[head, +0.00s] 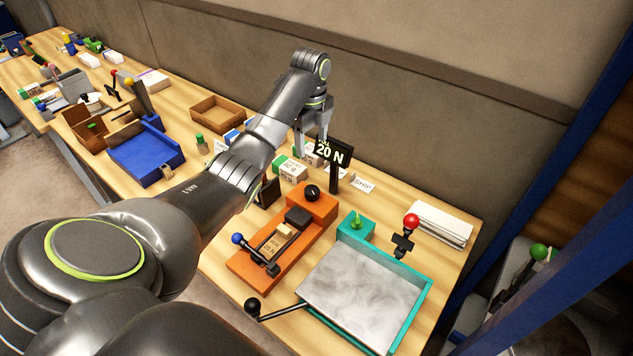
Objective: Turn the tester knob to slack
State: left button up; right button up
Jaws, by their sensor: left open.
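The orange tester (245,262) sits on the bench at the middle of the head view. A round black knob (312,192) stands on its raised far block; I cannot read its setting. A small block marked 20 N lies in the tester's bed, by a lever with a blue ball (238,239). A black sign reading 20 N (333,153) stands behind the knob. My left gripper (311,146) is open, fingers pointing down, above and behind the knob beside the sign, and looks apart from the knob. My right gripper is not in view.
A teal tray (421,305) with a grey surface lies right of the tester, with a red-ball lever (411,221) behind it. White sheets (441,223) lie at the right end. Small labelled boxes (290,169) stand behind the tester. A blue tray (146,158) is further left.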

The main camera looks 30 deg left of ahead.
pick_arm(q)
notch_tip(320, 180, down, 4)
jog(key=s+b, duration=0.1)
jog(key=b, duration=0.7)
send_over(311, 189)
notch_tip(311, 189, down, 5)
jog(key=shift+s+r, duration=0.1)
jog(key=shift+r, duration=0.1)
notch_tip(311, 189, down, 3)
jog(key=shift+b, duration=0.6)
notch_tip(311, 189, down, 4)
jog(key=shift+r+p, duration=0.2)
jog(key=shift+p, duration=0.35)
jog(key=shift+f, duration=0.65)
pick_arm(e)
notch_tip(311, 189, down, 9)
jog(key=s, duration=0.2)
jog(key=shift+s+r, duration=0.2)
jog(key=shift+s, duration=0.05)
